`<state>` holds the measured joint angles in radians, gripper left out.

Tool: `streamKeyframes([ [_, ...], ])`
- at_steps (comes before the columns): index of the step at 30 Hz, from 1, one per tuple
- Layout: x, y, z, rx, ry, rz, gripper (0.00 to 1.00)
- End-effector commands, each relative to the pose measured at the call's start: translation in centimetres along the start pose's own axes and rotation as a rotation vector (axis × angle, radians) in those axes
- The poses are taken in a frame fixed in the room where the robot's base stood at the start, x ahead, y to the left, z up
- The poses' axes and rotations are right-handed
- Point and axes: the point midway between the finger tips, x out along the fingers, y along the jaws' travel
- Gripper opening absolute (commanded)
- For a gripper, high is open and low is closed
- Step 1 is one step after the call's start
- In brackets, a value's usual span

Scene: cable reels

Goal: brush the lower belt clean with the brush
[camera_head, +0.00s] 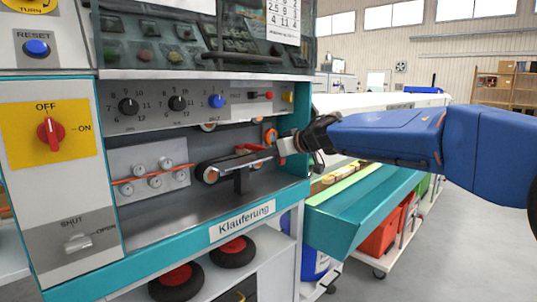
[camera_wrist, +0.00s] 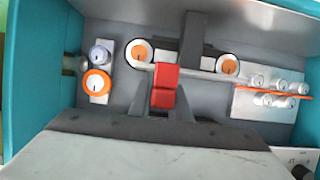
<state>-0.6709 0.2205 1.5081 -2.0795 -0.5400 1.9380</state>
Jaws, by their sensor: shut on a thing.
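The lower belt (camera_head: 224,163) is a dark loop on orange-and-white rollers inside the machine's bay, held on a dark post. In the wrist view, which looks upside down, the belt (camera_wrist: 185,47) runs between two orange-ringed rollers. My gripper (camera_head: 286,147) reaches in from the right and is shut on the red brush (camera_head: 250,148). The brush (camera_wrist: 165,83) shows red between the dark fingers (camera_wrist: 165,98), with a thin pale bar beside the belt. The brush lies over or against the belt; I cannot tell if it touches. The gripper hides part of the belt's right end.
An upper belt (camera_head: 240,125) runs just above, under the knob panel (camera_head: 165,106). A plate of small white rollers with an orange strand (camera_head: 150,171) stands to the left. The bay's teal right wall (camera_head: 295,185) is close to my gripper. The bay floor (camera_head: 200,204) looks clear.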

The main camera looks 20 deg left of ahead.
Motion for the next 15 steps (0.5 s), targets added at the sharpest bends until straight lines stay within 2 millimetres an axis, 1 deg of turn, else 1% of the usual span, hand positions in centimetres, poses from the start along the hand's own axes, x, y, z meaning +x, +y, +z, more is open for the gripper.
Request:
streamKeyframes([
  [1, 0.0, -0.5, 0.0, 0.000, -0.001, -0.002, 0.00],
  [9, 0.0, -2.5, 0.0, 0.000, -0.001, -0.002, 0.00],
  [15, 0.0, -3.2, 0.0, 0.000, -0.001, 0.000, 0.00],
])
